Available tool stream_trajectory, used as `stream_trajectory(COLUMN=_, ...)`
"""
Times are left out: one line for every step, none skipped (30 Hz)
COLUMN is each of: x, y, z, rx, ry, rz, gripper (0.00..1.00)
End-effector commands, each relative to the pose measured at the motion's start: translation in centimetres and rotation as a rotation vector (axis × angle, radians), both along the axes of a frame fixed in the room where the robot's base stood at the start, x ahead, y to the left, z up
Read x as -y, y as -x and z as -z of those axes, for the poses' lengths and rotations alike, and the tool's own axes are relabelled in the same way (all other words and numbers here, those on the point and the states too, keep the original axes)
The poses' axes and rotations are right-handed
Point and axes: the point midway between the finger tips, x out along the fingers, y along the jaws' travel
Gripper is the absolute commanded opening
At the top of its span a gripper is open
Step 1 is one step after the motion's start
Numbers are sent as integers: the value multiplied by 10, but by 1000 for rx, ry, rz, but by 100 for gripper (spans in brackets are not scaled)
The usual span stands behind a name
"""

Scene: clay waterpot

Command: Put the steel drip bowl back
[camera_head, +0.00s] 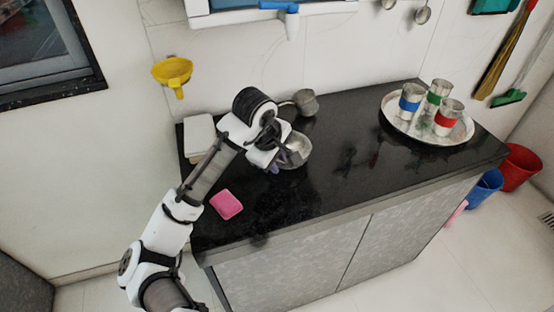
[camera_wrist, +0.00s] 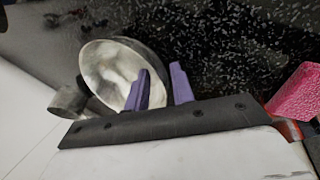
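The steel drip bowl (camera_head: 298,150) is on the black counter beside my gripper (camera_head: 277,164), which partly hides it in the head view. In the wrist view the shiny round bowl (camera_wrist: 108,66) shows its inside. My gripper's two purple fingers (camera_wrist: 162,88) stand apart there. The left finger overlaps the bowl's inside and the right finger is outside it, with part of the rim between them. A gap shows between the fingers; I cannot tell whether either touches the bowl.
A small metal pot (camera_head: 306,102) stands behind the bowl. A pink sponge (camera_head: 226,205) lies at the front left and a white box (camera_head: 199,137) at the back left. A round tray (camera_head: 397,123) with banded metal cups is at right.

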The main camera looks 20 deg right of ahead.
Motion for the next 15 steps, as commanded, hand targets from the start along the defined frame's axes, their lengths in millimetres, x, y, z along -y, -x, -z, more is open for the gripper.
stream_trajectory(x=0, y=0, z=-2, rx=1, ry=-1, rz=1, gripper=24)
stream_trajectory(x=-1, y=0, z=-5, rx=1, ry=1, rz=1, gripper=24)
stream_trajectory(x=-2, y=1, z=-9, rx=2, ry=1, rz=1, gripper=24)
stream_trajectory(x=-3, y=2, z=-13, rx=2, ry=1, rz=1, gripper=24)
stream_trajectory(x=-4, y=3, z=-17, rx=3, ry=1, rz=2, gripper=24)
stream_trajectory(x=-6, y=5, z=-24, rx=3, ry=1, rz=2, gripper=24)
stream_trajectory(x=-7, y=6, z=-30, rx=3, ry=1, rz=2, gripper=24)
stream_trajectory(x=-9, y=7, z=-37, rx=4, ry=2, rz=1, gripper=24)
stream_trajectory(x=-12, y=9, z=-45, rx=4, ry=1, rz=0, gripper=24)
stream_trajectory(x=-14, y=11, z=-52, rx=4, ry=1, rz=1, gripper=24)
stream_trajectory(x=-17, y=11, z=-60, rx=6, ry=-2, rz=0, gripper=24)
stream_trajectory(x=-20, y=13, z=-68, rx=7, ry=-4, rz=-2, gripper=24)
stream_trajectory(x=-21, y=15, z=-74, rx=6, ry=-3, rz=-1, gripper=24)
stream_trajectory(x=-23, y=16, z=-80, rx=6, ry=-4, rz=-1, gripper=24)
stream_trajectory(x=-25, y=17, z=-86, rx=7, ry=-3, rz=-1, gripper=24)
